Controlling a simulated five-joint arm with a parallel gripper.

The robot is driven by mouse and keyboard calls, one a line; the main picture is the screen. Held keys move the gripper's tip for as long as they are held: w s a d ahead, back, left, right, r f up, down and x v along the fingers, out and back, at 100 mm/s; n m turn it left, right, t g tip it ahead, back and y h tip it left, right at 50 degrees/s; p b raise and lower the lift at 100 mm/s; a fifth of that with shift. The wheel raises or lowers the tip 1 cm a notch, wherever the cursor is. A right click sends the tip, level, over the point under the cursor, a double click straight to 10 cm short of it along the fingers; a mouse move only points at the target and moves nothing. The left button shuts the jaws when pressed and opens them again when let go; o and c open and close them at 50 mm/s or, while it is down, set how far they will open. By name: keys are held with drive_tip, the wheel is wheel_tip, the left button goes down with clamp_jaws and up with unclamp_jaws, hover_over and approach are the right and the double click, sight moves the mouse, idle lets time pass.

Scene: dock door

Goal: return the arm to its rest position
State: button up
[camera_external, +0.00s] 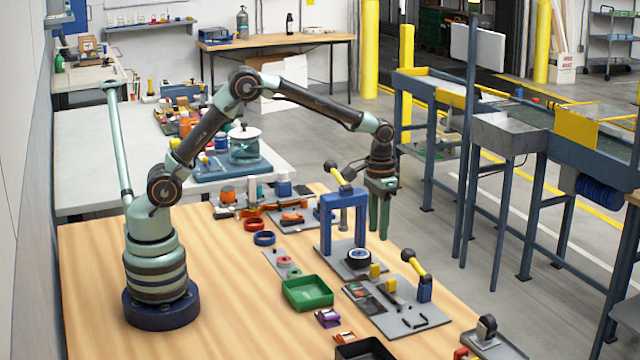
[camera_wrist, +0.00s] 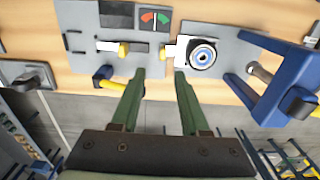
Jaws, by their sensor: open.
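My gripper (camera_external: 380,232) hangs pointing down from my outstretched arm, above the right edge of the wooden table (camera_external: 100,300). Its two green fingers are apart with nothing between them. In the wrist view the gripper (camera_wrist: 160,76) also shows open and empty, its fingertips over a grey plate (camera_wrist: 146,30) on the table. Its height above the table cannot be told exactly.
A blue press frame (camera_external: 324,228) with a yellow lever stands left of my gripper. A round black-and-white part (camera_external: 358,257), a yellow-handled lever (camera_external: 414,262) and a green tray (camera_external: 307,293) are nearby. The table's left part near my base is bare.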

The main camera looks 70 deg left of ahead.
drive_tip(key=shift+r, duration=0.75)
drive_tip(key=s+a+r+t, duration=0.3)
drive_tip(key=s+a+r, duration=0.2)
drive_tip(key=s+r, duration=0.4)
drive_tip(key=s+a+r+t, duration=0.1)
drive_tip(key=s+a+t, duration=0.1)
drive_tip(key=s, duration=0.9)
drive_tip(key=shift+a+r+t, duration=0.3)
drive_tip(key=shift+a, duration=0.55)
